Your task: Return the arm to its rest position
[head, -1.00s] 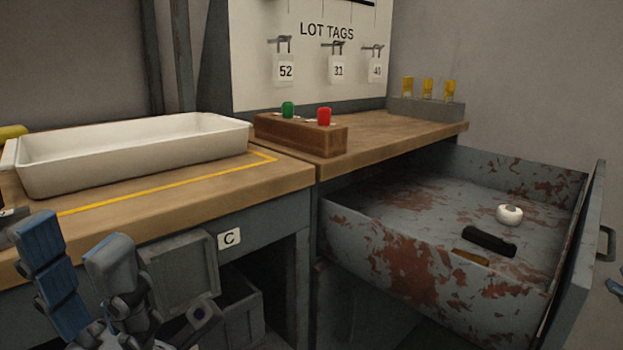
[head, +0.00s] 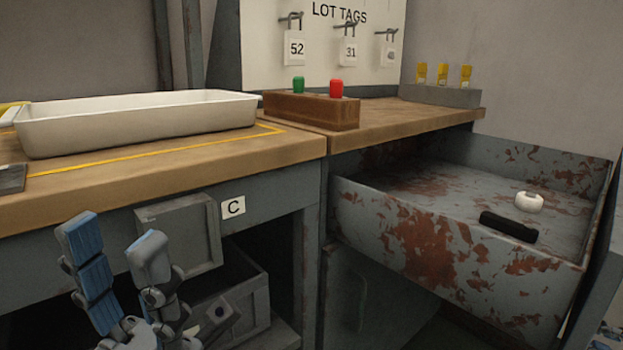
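My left gripper (head: 118,258) shows at the lower left, in front of the workbench. Its blue-padded fingers point up and stand apart, with nothing between them. My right gripper is not clearly in view; only a small blurred part shows at the lower right edge.
A white tray (head: 140,128) sits on the wooden bench (head: 230,155). A wooden block (head: 310,110) carries a green and a red button. Crates lie under the bench.

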